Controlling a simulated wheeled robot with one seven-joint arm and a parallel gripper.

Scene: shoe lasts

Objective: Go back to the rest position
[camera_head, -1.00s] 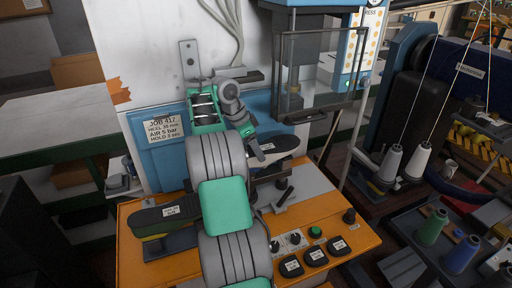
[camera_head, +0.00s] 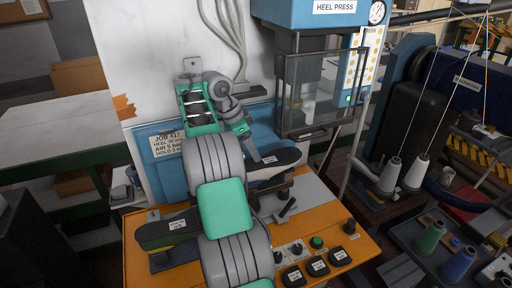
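My gripper (camera_head: 256,154) hangs at the end of my grey and green arm, in front of the heel press. Its tip overlaps the upper left part of a dark shoe last with a white label (camera_head: 284,161) in the picture. I cannot tell whether they touch. The fingers are small and seen edge-on, so their opening does not show. A second dark last with a white label (camera_head: 154,237) lies on a stand at the left of the orange bench, partly hidden by my arm.
The heel press (camera_head: 333,18) has a clear guard (camera_head: 317,92) above the right last. The orange bench (camera_head: 352,265) carries knobs and a green button (camera_head: 317,242). A job sign (camera_head: 165,142) is partly behind my arm. Thread cones (camera_head: 416,172) stand at the right.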

